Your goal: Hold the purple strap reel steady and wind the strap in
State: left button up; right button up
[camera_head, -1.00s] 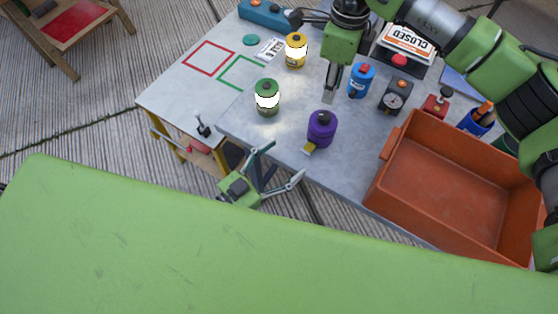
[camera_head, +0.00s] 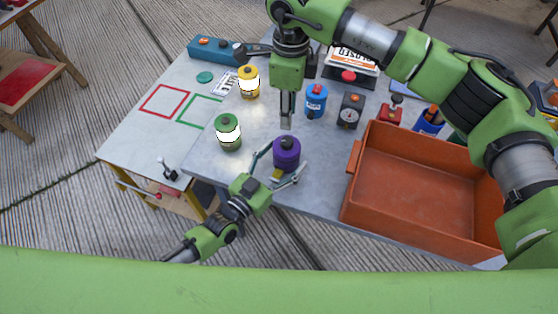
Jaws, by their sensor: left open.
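The purple strap reel (camera_head: 287,153) stands upright near the front edge of the grey table, with a dark knob on top. A short yellowish strap end (camera_head: 277,174) shows low at its front. My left gripper (camera_head: 284,160) is open at the reel's near side, one finger at its left and the other at its front right. I cannot tell whether the fingers touch it. My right gripper (camera_head: 286,124) points down just behind the reel, apart from its knob in the picture. Its fingers look narrow from here, and I cannot tell whether they are parted.
Green (camera_head: 228,133), yellow (camera_head: 249,83) and blue (camera_head: 316,101) reels stand on the table (camera_head: 245,165). A black gauge box (camera_head: 350,111) is at the right. An orange crate (camera_head: 425,185) fills the right side. Red and green outlined squares lie at the left.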

aim_at(288, 140)
pick_arm(q)
jog(key=shift+c, duration=0.3)
jog(key=c, duration=1.3)
jog(key=shift+c, duration=1.1)
pick_arm(e)
jog(key=shift+o, duration=1.6)
notch_tip(288, 140, down, 10)
jog(key=n, duration=1.2)
jog(key=shift+w+d, duration=0.1)
jog(key=shift+r, duration=0.1)
